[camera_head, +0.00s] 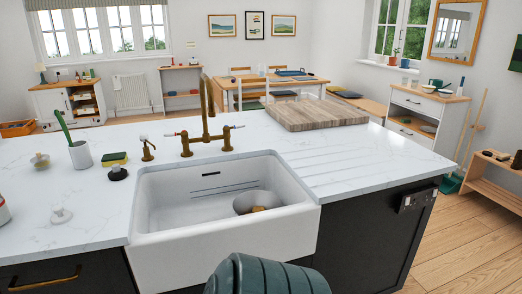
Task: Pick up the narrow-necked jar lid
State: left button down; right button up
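Neither of my grippers is in view. I cannot pick out a narrow-necked jar or its lid with certainty. A small white round piece with a knob (61,215) lies on the left of the white counter (100,225). A small beige and grey knobbed piece (40,161) sits farther back, near the left edge. A dark round piece with a pale top (118,173) lies left of the sink. A dark teal ribbed rounded object (265,275) rises at the bottom edge, cut off by the frame; I cannot tell what it is.
A white sink (222,235) with a brass tap (207,110) holds a grey rounded vessel (257,201). A white cup with a green-handled tool (80,154) and a sponge (114,159) stand left. A wooden board (315,112) lies back right. Counter space right of the sink is clear.

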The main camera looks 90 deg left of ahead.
aim_at(61, 216)
jog(key=u, duration=4.5)
